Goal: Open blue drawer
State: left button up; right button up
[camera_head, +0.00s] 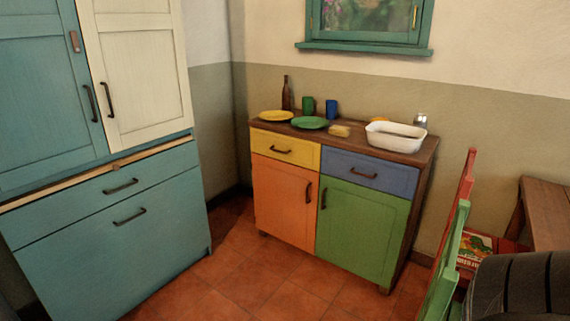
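The blue drawer (395,178) is at the top right of a low wooden cabinet, in the middle of the view. Its front looks flush with the cabinet, so the drawer is shut. A dark curved handle (363,175) sits at its centre. The yellow drawer (300,155) is beside it on the left, also shut. The green door (362,228) is below the blue drawer, and an orange door (284,195) is to its left. Neither of my grippers shows in the view.
The cabinet top holds plates, cups, a bottle (286,95) and a white basin (395,135). A tall blue-green cupboard (118,215) stands left. Chairs (446,260) and a wooden table (545,205) stand right. The tiled floor (262,283) before the cabinet is clear.

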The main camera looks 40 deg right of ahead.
aim_at(394, 177)
jog(key=i+z, duration=0.35)
jog(key=i, duration=0.25)
jog(key=i+j+z, duration=0.15)
jog(key=i+z, duration=0.25)
jog(key=i, duration=0.15)
jog(key=i+l+z, duration=0.1)
jog(key=i+z, duration=0.9)
jog(key=i+j+z, duration=0.1)
jog(key=i+z, duration=0.35)
jog(key=i, duration=0.6)
